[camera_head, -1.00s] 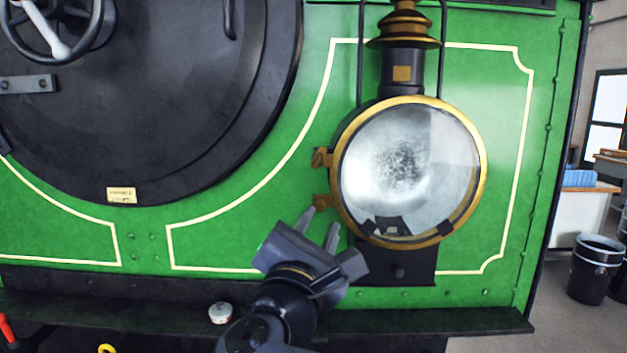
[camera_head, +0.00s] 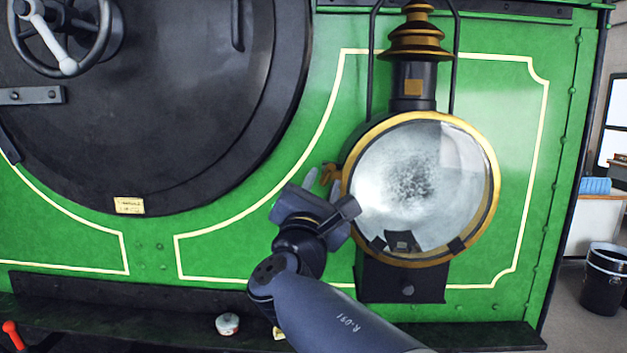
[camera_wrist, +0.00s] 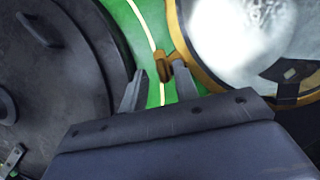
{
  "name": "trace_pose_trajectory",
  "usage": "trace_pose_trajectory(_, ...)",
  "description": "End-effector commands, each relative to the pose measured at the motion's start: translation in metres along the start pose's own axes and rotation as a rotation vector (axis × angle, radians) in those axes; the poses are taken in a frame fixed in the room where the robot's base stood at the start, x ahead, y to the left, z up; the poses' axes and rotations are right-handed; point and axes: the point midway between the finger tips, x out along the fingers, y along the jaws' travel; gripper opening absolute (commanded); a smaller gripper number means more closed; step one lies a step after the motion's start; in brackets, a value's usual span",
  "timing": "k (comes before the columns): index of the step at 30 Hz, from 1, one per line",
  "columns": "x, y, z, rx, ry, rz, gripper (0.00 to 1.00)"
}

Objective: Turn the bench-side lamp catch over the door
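The lamp (camera_head: 408,85) is on the green front, its round glass door (camera_head: 425,185) ringed in brass and flush in its rim. A brass catch-like fitting (camera_head: 330,173) juts from the left rim; a lower one is hidden behind my gripper. My gripper (camera_head: 322,184) is open and empty, just left of the rim. In the wrist view a brass fitting (camera_wrist: 167,66) lies at the fingertips (camera_wrist: 159,72), close to the right finger; contact cannot be told. Whether it is the bench-side catch is unclear.
The dark round boiler door (camera_head: 150,110) with its handwheel (camera_head: 62,30) is left of my gripper. A dark ledge (camera_head: 470,335) runs below, with a small round tin (camera_head: 228,324) on it. A bench (camera_head: 598,215) and a black bin (camera_head: 606,280) stand at the right.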

Motion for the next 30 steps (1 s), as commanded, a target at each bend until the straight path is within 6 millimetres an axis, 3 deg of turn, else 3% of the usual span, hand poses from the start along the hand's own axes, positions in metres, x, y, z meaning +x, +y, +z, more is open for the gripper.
trace_pose_trajectory(9, 0.0034, -0.0001, -0.0003, 0.001, 0.000, 0.000, 0.29)
trace_pose_trajectory(20, 0.0032, 0.0000, -0.0002, 0.001, 0.000, 0.000, 0.00)
trace_pose_trajectory(30, 0.0032, 0.0007, 0.0003, 0.006, -0.001, 0.000, 0.00)
